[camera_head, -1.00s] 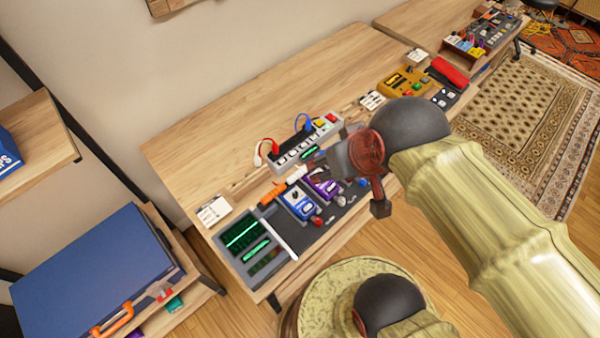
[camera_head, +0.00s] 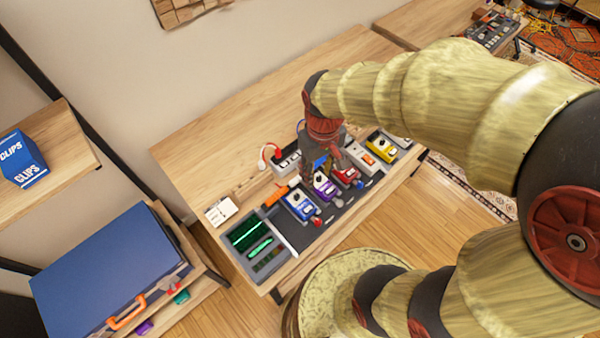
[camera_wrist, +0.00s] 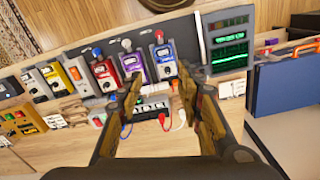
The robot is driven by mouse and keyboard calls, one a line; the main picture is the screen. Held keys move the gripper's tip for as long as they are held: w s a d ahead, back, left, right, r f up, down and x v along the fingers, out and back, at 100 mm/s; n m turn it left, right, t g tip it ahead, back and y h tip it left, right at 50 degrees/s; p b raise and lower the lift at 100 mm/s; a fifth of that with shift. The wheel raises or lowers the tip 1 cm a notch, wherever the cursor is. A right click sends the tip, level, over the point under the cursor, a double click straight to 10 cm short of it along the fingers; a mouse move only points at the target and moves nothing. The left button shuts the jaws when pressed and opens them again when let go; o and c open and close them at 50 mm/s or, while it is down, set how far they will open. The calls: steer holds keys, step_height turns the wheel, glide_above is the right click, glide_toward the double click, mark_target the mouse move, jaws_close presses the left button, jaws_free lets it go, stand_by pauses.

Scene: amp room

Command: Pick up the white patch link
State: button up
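My gripper (camera_head: 322,160) is above the back edge of the pedalboard in the head view. A small white piece (camera_head: 295,182), which may be the white patch link, lies beside an orange piece (camera_head: 277,195) behind the blue pedal (camera_head: 300,204), left of my gripper. A socket strip (camera_wrist: 150,108) shows between and beyond the fingers.
Purple (camera_head: 324,184), red (camera_head: 346,174) and yellow (camera_head: 382,147) pedals stand in a row. A green-lit display unit (camera_head: 250,246) sits at the left end. Red, white and blue cables rise from the strip. The table (camera_head: 215,155) behind is clear.

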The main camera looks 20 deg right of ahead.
steer(key=w+f+n+g+p, duration=0.1)
steer(key=w+f+n+p, duration=0.15)
steer(key=f+n, duration=0.35)
steer(key=w+f+n+g+p, duration=0.1)
steer(key=w+f+n+p, duration=0.1)
steer(key=w+f+n, duration=0.4)
steer(key=n+t, duration=0.2)
steer(key=n, duration=0.3)
glide_above(299, 176)
steer(key=f, duration=0.3)
steer(key=shift+s, duration=0.35)
steer(key=n, duration=0.3)
steer(key=shift+w, duration=0.4)
steer(key=shift+s+f+b, duration=0.1)
steer(key=shift+f+b, duration=0.2)
steer(key=shift+f, duration=0.25)
steer(key=shift+d+f, duration=0.2)
steer(key=shift+f, duration=3.1)
steer(key=shift+f+b, duration=0.25)
steer(key=shift+b, duration=0.05)
steer(key=shift+c, duration=1.2)
jaws_close()
